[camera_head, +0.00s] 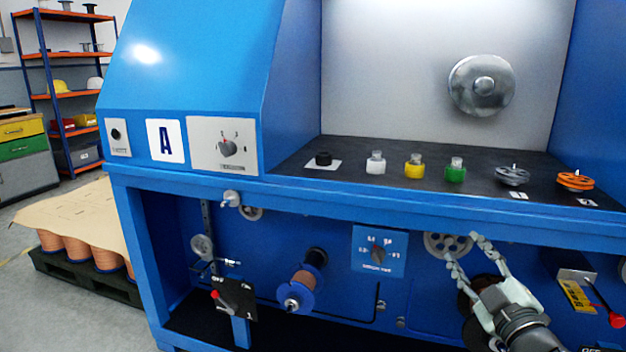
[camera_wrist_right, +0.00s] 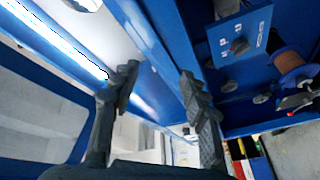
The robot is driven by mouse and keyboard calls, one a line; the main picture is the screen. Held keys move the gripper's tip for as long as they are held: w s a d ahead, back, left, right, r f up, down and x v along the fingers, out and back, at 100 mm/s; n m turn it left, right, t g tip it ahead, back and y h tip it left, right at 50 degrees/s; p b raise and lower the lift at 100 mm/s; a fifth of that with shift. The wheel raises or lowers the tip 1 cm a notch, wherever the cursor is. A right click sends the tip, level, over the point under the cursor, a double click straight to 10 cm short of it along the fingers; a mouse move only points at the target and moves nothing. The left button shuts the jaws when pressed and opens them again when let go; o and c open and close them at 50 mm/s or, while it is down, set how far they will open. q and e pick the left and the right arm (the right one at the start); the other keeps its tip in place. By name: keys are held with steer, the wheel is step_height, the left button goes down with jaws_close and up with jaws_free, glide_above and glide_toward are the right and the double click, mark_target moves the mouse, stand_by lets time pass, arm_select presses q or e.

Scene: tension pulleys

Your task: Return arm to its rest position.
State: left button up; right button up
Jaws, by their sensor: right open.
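My right gripper (camera_head: 468,262) is at the lower right of the head view, in front of the lower bay of the blue machine (camera_head: 190,60). Its two fingers are spread apart with nothing between them. In the right wrist view, the same gripper (camera_wrist_right: 160,88) shows both fingers apart and empty, with the machine's blue frame behind them. In the head view, a pale pulley (camera_head: 436,244) is partly behind the fingers, and a dark round spool is partly hidden by the gripper. I cannot tell whether the gripper touches them. My left gripper is not in view.
A black shelf holds a black piece (camera_head: 323,158), white (camera_head: 376,163), yellow (camera_head: 414,167) and green (camera_head: 455,170) capped pieces, a grey pulley (camera_head: 513,175) and an orange pulley (camera_head: 576,181). Below are a copper spool (camera_head: 303,282), a dial panel (camera_head: 379,251) and a red-tipped lever (camera_head: 614,319).

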steer(key=s+d+f+m+g+h, duration=0.15)
steer(key=s+f+m+g, duration=0.35)
steer(key=f, duration=0.7)
steer(key=s+d+f+m+g+h, duration=0.1)
steer(key=s+f+m+g+h, duration=0.15)
steer(key=s+f, duration=0.65)
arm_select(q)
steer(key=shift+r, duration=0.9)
arm_select(e)
steer(key=s+a+f+m+g, duration=0.1)
steer(key=s+f+g, duration=0.3)
steer(key=s+f, duration=0.4)
steer(key=s+a+f+m+g+y, duration=0.1)
steer(key=s+a+f+g, duration=0.3)
steer(key=s+f, duration=0.4)
steer(key=shift+s+f+g, duration=0.3)
steer(key=shift+f+g, duration=0.15)
steer(key=shift+f, duration=0.25)
